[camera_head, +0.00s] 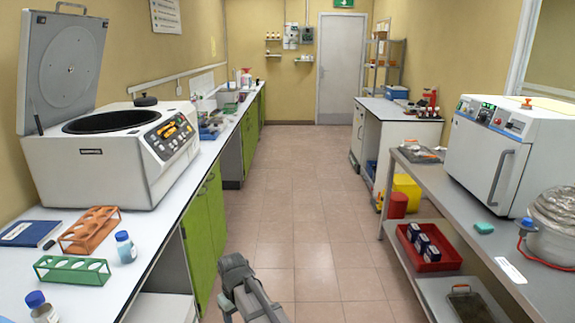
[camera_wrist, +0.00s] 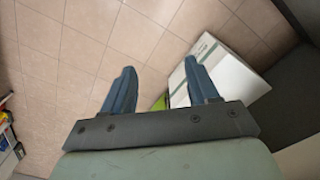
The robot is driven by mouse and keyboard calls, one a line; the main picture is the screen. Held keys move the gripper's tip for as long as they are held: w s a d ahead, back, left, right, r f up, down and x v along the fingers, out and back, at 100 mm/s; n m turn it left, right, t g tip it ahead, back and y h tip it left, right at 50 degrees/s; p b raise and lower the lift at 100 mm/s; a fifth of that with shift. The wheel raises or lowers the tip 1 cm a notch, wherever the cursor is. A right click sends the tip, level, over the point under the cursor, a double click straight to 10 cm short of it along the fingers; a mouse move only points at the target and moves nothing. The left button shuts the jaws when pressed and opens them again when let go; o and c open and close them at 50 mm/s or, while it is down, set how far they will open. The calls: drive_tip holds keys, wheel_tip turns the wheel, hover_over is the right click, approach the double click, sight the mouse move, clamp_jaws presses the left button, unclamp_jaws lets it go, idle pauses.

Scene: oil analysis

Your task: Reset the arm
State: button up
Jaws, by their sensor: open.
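In the wrist view my gripper (camera_wrist: 157,88) is open, with its two blue fingers spread apart and nothing between them. It points down toward the tiled floor. In the head view part of my arm (camera_head: 248,290) shows at the bottom centre, over the aisle floor; my fingertips cannot be made out there. The gripper touches nothing that I can see.
The left bench holds an open-lidded centrifuge (camera_head: 110,150), an orange rack (camera_head: 90,230), a green rack (camera_head: 72,270) and small bottles (camera_head: 125,247). On the right, a metal table (camera_head: 455,215) carries a white oven (camera_head: 495,150). The tiled aisle (camera_head: 300,190) between them is clear.

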drive_tip(key=s+d+f+m, duration=0.3)
drive_tip(key=d+f, duration=0.2)
drive_tip(key=d, duration=0.6)
drive_tip(key=s+d+f+m, duration=0.2)
drive_tip(key=d+f, duration=0.2)
drive_tip(key=d, duration=0.7)
drive_tip(key=s+d+f+m, duration=0.3)
drive_tip(key=d+f, duration=0.2)
drive_tip(key=d, duration=0.5)
drive_tip(key=s+f+g, duration=0.3)
drive_tip(key=s+f, duration=0.7)
drive_tip(key=s, duration=0.4)
drive_tip(key=s+f+g, duration=0.3)
drive_tip(key=s+f, duration=0.7)
drive_tip(key=s, duration=0.5)
drive_tip(key=shift+f+g, duration=0.2)
drive_tip(key=shift+g, duration=0.2)
drive_tip(key=shift+d, duration=0.1)
